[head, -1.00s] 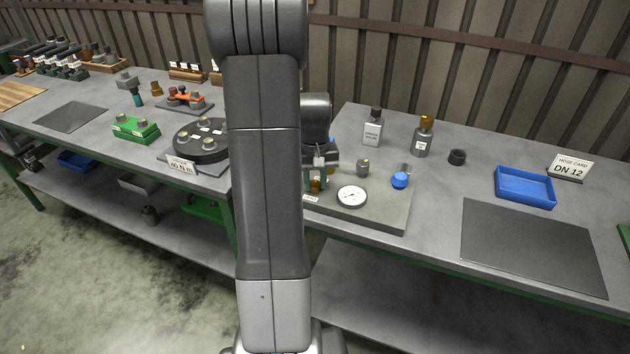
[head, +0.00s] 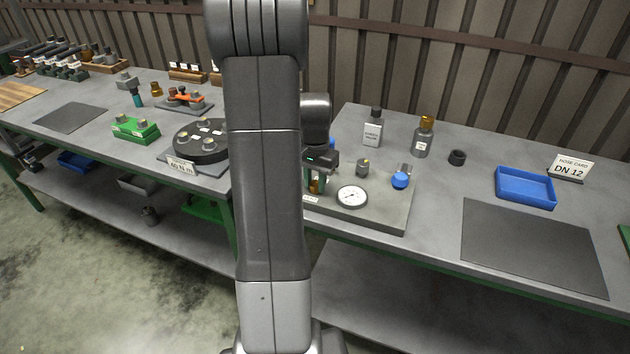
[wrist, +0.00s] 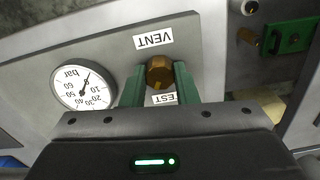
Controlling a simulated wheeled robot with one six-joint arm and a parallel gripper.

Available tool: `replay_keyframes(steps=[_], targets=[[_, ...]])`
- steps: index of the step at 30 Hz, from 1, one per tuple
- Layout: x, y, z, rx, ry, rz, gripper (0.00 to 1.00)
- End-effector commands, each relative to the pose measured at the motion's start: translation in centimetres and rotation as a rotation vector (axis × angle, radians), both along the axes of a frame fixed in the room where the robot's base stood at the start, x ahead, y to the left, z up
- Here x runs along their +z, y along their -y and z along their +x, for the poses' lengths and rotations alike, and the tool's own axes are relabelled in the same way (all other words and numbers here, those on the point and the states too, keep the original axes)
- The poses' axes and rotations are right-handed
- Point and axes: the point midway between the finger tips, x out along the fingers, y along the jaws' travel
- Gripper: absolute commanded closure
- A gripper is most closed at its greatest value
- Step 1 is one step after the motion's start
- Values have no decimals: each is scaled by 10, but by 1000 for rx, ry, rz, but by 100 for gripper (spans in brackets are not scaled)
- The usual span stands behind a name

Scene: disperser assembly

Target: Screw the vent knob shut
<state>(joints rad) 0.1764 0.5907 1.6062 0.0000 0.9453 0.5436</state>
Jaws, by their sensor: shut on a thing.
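The vent knob (wrist: 160,72) is a brass-coloured knob just below the upside-down VENT label (wrist: 153,41) in the wrist view. My gripper (wrist: 160,85) has its two green fingers on either side of the knob and is shut on it. The knob's lower part and its seat are hidden in this view. In the head view, my gripper (head: 320,160) is at the left side of the grey panel (head: 385,215), partly behind my arm. The knob cannot be made out clearly there.
A round pressure gauge (wrist: 83,88) sits left of the knob. A second label (wrist: 165,99) is partly hidden by the fingers. A dark mat (head: 530,247) is clear.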

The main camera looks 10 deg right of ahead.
Motion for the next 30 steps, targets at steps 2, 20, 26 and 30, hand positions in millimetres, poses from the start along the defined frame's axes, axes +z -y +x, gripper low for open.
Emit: replay_keyframes(steps=[2, 20, 26, 30], targets=[[1, 0, 1, -11, 3, -1, 96], [1, 0, 1, -21, 3, -1, 51], [0, 0, 0, -21, 1, 0, 51], [5, 0, 1, -20, 2, -1, 51]])
